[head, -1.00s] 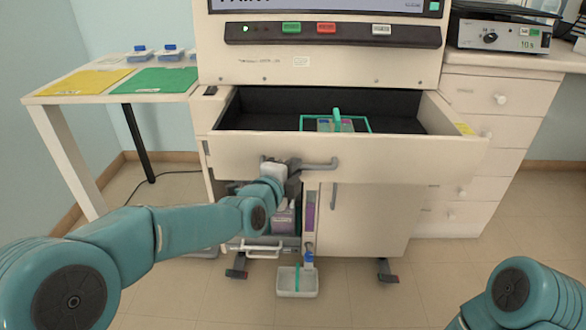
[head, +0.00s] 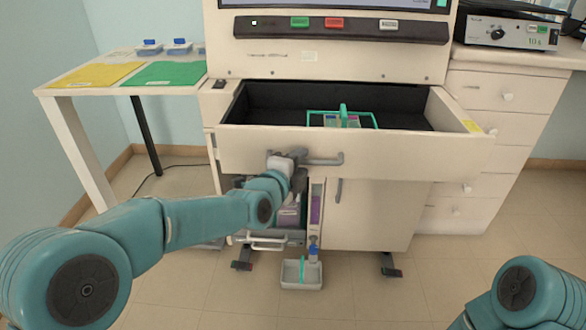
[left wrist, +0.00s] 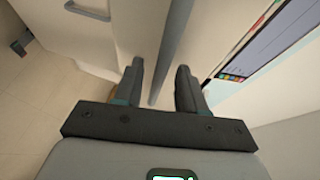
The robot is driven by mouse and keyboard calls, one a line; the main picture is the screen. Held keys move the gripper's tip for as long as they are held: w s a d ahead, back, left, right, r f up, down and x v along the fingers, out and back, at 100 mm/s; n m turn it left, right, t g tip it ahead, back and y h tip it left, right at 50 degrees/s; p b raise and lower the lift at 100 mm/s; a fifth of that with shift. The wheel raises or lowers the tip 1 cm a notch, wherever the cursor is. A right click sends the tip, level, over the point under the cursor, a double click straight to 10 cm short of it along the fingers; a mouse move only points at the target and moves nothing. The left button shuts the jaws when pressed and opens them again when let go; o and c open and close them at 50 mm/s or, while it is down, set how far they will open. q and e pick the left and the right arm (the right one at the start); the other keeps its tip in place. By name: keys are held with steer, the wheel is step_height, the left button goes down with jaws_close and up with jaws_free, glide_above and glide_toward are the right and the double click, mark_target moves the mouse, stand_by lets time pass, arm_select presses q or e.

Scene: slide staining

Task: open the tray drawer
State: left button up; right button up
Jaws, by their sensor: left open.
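The tray drawer (head: 385,151) of the cream machine stands pulled out, showing its dark inside. A teal-framed rack (head: 371,120) with an upright teal handle sits in it. The grey drawer handle (head: 331,160) runs across the left half of the drawer front. My left gripper (head: 299,180) is at the left part of this handle. In the left wrist view its fingers (left wrist: 163,85) are apart, with a grey bar (left wrist: 172,45), seemingly the handle, running between them. Contact cannot be told. Only part of my right arm shows at lower right; its gripper is out of view.
A side table (head: 105,85) with yellow and green sheets stands left. A drawer cabinet (head: 490,120) stands right. Below the drawer are a cupboard door (head: 375,205), an open bay with bottles (head: 290,215), and a small white tray (head: 302,283) low in front.

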arm_select(q)
steer(key=p+v, duration=0.2)
steer(key=v, duration=1.4)
steer(key=shift+p, duration=0.35)
arm_select(e)
steer(key=shift+s+a+r, duration=0.15)
steer(key=shift+r, duration=0.5)
steer(key=shift+s+a+r, duration=0.15)
steer(key=shift+r, duration=0.45)
arm_select(q)
steer(key=shift+a, duration=0.1)
